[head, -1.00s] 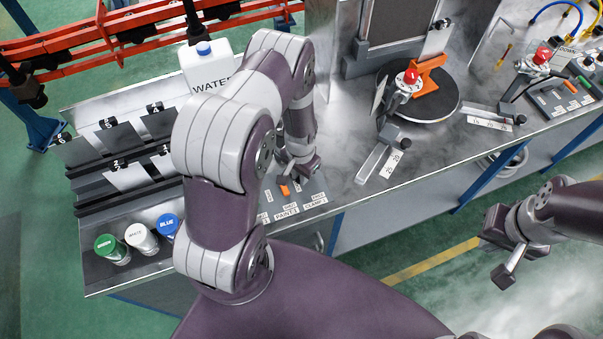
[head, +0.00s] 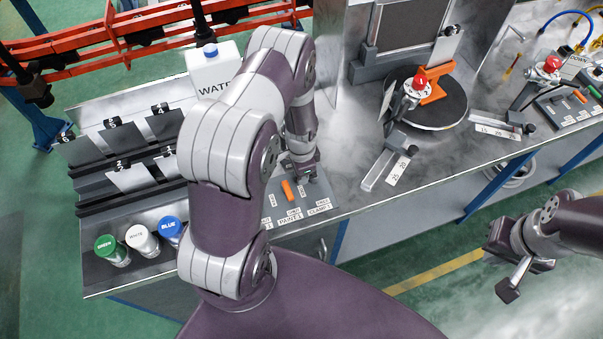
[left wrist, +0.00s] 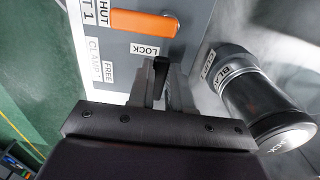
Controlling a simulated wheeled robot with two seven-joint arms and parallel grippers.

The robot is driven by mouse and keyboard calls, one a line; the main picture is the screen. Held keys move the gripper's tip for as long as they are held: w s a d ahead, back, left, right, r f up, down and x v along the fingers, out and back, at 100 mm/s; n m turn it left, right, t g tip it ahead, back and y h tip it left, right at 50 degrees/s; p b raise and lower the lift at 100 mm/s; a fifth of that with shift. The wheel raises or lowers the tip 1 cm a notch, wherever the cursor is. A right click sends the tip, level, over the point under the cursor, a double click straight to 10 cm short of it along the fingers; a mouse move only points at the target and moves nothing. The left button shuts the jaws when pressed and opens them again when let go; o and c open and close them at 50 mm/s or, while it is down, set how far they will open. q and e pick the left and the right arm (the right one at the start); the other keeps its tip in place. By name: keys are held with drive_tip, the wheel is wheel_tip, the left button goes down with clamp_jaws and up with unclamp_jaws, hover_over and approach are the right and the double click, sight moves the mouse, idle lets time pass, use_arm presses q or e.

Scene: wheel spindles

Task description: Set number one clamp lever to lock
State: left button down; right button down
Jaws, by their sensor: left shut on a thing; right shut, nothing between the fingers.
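The grey control panel (head: 322,204) lies at the front of the bench in the head view. Its labels CLAMP 1, FREE and LOCK show in the left wrist view on the panel (left wrist: 122,45). My left gripper (left wrist: 164,75) is shut on the black clamp 1 lever (left wrist: 161,66), beside the LOCK label; the fingers hide most of the lever. In the head view my left gripper (head: 303,177) is low over the panel. The orange paint 1 lever (head: 287,190) is beside it, also in the left wrist view (left wrist: 143,23). My right gripper (head: 508,289) is shut and empty, off the bench.
A black-capped bottle labelled BLACK (left wrist: 255,95) stands close to my left gripper. A white WATER bottle (head: 213,68) and green, white and blue paint pots (head: 170,228) are at the left. A round turntable (head: 440,112) and a sliding scale (head: 389,163) stand to the right.

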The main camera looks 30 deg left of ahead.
use_arm(q)
drive_tip(key=shift+r, duration=0.1)
drive_tip(key=c, duration=1)
unclamp_jaws()
drive_tip(key=shift+c, duration=0.2)
wheel_tip(320, 180, up, 13)
drive_tip(key=b, duration=0.2)
drive_tip(key=shift+f, duration=0.2)
